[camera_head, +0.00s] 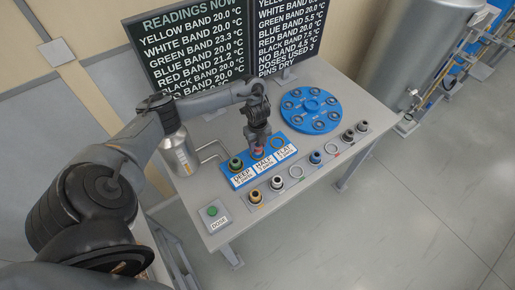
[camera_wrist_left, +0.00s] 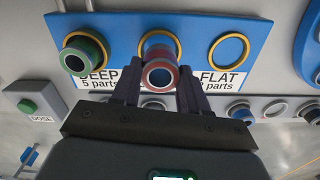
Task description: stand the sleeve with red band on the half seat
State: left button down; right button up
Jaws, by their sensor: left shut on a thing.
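My left gripper (camera_head: 258,146) is over the middle of the blue seat plate (camera_head: 228,182). Its fingers (camera_wrist_left: 160,88) are shut on the sleeve with red band (camera_wrist_left: 161,74), one on each side. The sleeve also shows below the gripper in the head view (camera_head: 258,152). In the wrist view its far end lines up with the yellow ring of the half seat (camera_wrist_left: 177,42); I cannot tell whether it touches the seat. A green-banded sleeve (camera_wrist_left: 84,53) stands on the deep seat. The flat seat (camera_wrist_left: 229,34) is an empty yellow ring. My right gripper is not in view.
A front rack holds several sleeves, including a blue-banded one (camera_head: 315,158), and empty rings. A round blue carousel (camera_head: 311,108) stands at back right. A silver bottle (camera_head: 180,153) with a bent pipe is at left. A green dose button (camera_head: 212,211) is near the front corner.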

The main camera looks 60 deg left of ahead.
pick_arm(q)
notch_tip(320, 180, down, 3)
jog(key=shift+r, duration=0.2)
jog(key=shift+f, duration=0.15)
jog(key=c, duration=0.6)
grip_release()
